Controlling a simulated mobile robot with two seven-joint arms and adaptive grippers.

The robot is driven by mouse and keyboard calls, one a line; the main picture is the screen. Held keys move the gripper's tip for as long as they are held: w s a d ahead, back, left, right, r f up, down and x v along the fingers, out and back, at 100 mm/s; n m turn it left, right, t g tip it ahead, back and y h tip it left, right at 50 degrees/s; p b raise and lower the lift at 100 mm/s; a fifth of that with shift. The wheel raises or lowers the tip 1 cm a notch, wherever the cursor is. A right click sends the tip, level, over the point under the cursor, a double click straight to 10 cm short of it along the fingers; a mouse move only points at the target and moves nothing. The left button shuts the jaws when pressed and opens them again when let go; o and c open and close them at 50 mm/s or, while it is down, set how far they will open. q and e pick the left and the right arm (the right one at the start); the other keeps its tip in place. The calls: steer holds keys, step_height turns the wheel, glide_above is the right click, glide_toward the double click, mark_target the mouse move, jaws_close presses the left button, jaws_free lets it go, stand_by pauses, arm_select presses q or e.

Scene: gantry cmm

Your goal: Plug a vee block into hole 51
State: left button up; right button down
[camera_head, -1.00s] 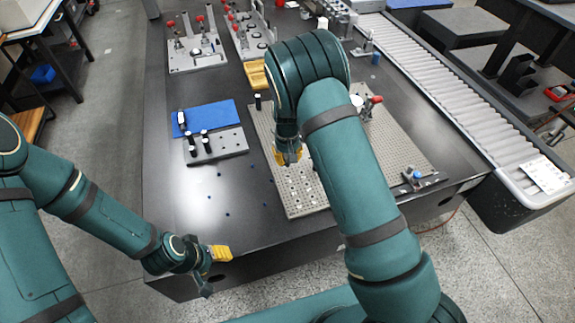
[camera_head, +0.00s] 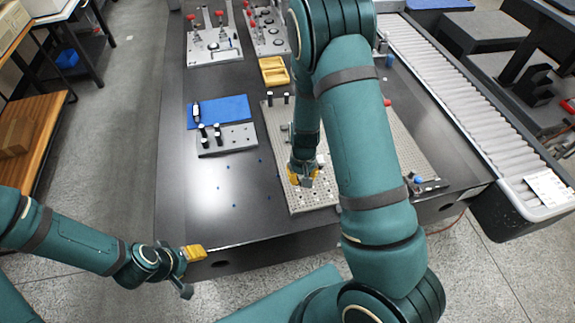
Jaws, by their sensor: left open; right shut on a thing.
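The grey perforated plate (camera_head: 408,150) lies on the dark table, partly hidden behind my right arm. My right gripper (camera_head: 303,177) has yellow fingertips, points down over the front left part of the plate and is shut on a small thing. That thing is mostly hidden between the fingers, so I cannot make out its shape; it may be the vee block. The hole numbers are too small to read, so I cannot tell which hole is 51. My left gripper (camera_head: 188,268) is open and empty, low beside the table's front edge.
A blue mat (camera_head: 228,109) and a grey rack (camera_head: 238,138) with black pegs stand left of the plate. A yellow tray (camera_head: 273,72) and clamp fixtures (camera_head: 214,55) stand behind. A roller conveyor (camera_head: 455,90) runs along the right. The front left tabletop is mostly clear.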

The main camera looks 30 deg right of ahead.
arm_select(q)
steer(key=shift+f, duration=0.1)
arm_select(e)
steer(key=shift+s+f, duration=0.1)
steer(key=shift+f, duration=0.05)
steer(key=b, duration=0.6)
glide_above(300, 199)
steer(key=shift+f, duration=3.4)
arm_select(q)
steer(key=shift+g, duration=0.3)
steer(key=f, duration=0.1)
steer(key=s+f, duration=0.1)
steer(key=f, duration=0.3)
steer(key=shift+s+d+f, duration=0.1)
steer(key=shift+s+f, duration=0.15)
steer(key=shift+s, duration=0.15)
arm_select(e)
steer(key=shift+r, duration=0.15)
steer(key=shift+s, duration=0.1)
arm_select(q)
steer(key=shift+r, duration=0.1)
steer(key=shift+f+b, duration=0.5)
steer(key=shift+f, duration=0.2)
arm_select(e)
steer(key=shift+f, duration=0.95)
steer(key=c, duration=0.8)
jaws_free()
steer(key=shift+c, duration=0.2)
steer(key=shift+r, duration=0.15)
